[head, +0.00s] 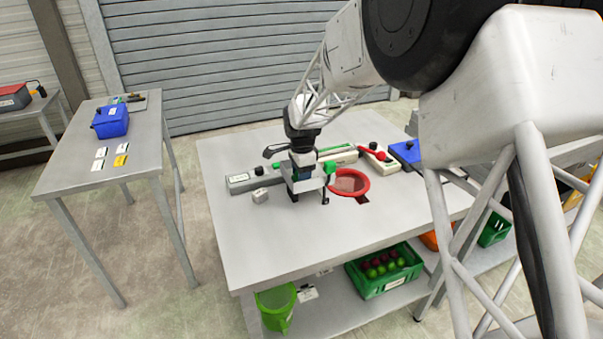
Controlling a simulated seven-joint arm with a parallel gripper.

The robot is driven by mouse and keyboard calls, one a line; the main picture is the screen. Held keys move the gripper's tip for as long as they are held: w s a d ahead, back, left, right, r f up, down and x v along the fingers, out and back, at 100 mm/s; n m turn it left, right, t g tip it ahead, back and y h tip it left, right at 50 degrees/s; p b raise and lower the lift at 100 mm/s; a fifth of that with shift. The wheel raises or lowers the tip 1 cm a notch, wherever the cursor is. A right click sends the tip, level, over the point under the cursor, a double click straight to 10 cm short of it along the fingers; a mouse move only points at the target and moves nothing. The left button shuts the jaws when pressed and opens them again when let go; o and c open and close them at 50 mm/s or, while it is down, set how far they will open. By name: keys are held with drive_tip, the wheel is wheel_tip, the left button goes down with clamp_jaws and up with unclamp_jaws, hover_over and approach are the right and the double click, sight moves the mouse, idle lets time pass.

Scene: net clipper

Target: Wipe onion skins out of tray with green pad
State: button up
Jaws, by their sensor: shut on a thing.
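My gripper (309,197) is low over the white table, at the left of a red ring-shaped rim (364,184). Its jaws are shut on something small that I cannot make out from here. I cannot make out a tray with onion skins; the gripper and arm hide part of the table.
The white table (240,215) is clear at the front. A grey box (242,184) and a small pale block (260,195) are left of the gripper. A blue box (405,152) stands back right. A green crate (372,289) and green bucket (271,312) are below.

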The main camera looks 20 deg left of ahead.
drive_tip(key=shift+w+d, duration=0.1)
drive_tip(key=shift+w+d, duration=1.6)
drive_tip(key=shift+s+f, duration=0.1)
drive_tip(key=shift+s, duration=0.05)
drive_tip(key=shift+s+a+r, duration=0.15)
drive_tip(key=shift+s+a, duration=0.65)
drive_tip(key=shift+a, duration=0.05)
drive_tip(key=shift+s+a+r, duration=0.1)
drive_tip(key=shift+s+a, duration=0.7)
drive_tip(key=shift+a, duration=0.05)
drive_tip(key=shift+w, duration=0.1)
drive_tip(key=shift+w+d, duration=1)
drive_tip(key=shift+w+d+f, duration=0.25)
drive_tip(key=shift+w+d, duration=0.35)
drive_tip(key=shift+d, duration=0.15)
